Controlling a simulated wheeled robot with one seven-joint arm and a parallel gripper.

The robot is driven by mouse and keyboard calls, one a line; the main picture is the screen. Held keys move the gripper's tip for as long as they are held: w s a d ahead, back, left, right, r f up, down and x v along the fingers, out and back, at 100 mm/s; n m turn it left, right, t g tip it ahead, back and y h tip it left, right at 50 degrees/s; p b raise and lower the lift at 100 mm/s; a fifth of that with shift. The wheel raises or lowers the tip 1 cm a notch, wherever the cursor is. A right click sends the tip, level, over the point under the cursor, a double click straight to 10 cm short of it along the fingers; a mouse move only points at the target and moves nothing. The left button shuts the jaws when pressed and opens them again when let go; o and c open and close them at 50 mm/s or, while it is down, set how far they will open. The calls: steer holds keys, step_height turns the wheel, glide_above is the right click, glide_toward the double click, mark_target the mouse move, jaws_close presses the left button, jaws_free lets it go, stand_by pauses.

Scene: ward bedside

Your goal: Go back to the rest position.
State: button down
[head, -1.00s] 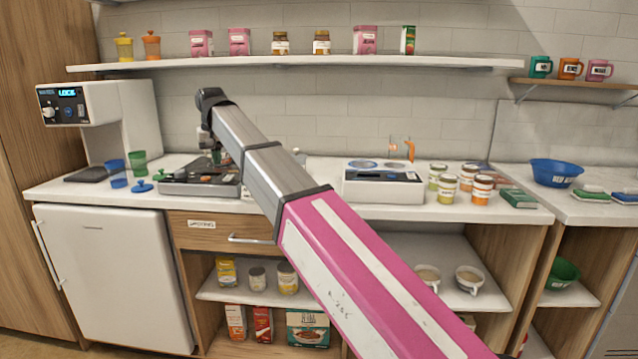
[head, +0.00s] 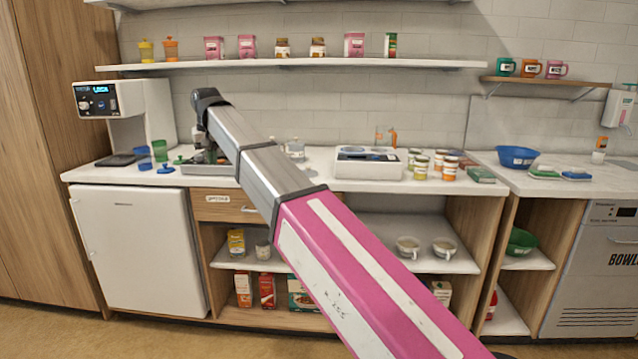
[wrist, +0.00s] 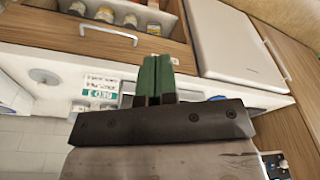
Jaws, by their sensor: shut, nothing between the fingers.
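My gripper (wrist: 157,66) shows in the wrist view as two green fingers pressed together, with nothing between them. In the head view my pink and silver arm reaches up and left across the middle of the picture. Its far end hangs in front of the counter (head: 125,173), over the area of the dark tray (head: 208,169). The fingers cannot be made out clearly in the head view.
A white dispenser (head: 152,113) stands at the counter's left, with blue and green cups beside it. A white scale-like device (head: 367,166), several jars and a blue bowl (head: 517,157) stand to the right. A shelf (head: 300,65) runs above. Floor (head: 60,318) shows in front.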

steer(key=w+d+f+m, duration=0.2)
steer(key=d+f, duration=2.6)
steer(key=f, duration=0.1)
steer(key=s+d+f+m, duration=0.1)
steer(key=s+d+f, duration=0.7)
steer(key=d, duration=0.3)
steer(key=s+d+f+m+g, duration=0.1)
steer(key=s+d+f+m, duration=0.1)
steer(key=s+d+f, duration=0.5)
steer(key=d+f, duration=0.4)
steer(key=d, duration=0.1)
steer(key=shift+s+d+g+h, duration=0.25)
steer(key=shift+s+g+h, duration=0.05)
steer(key=shift+s+h, duration=0.1)
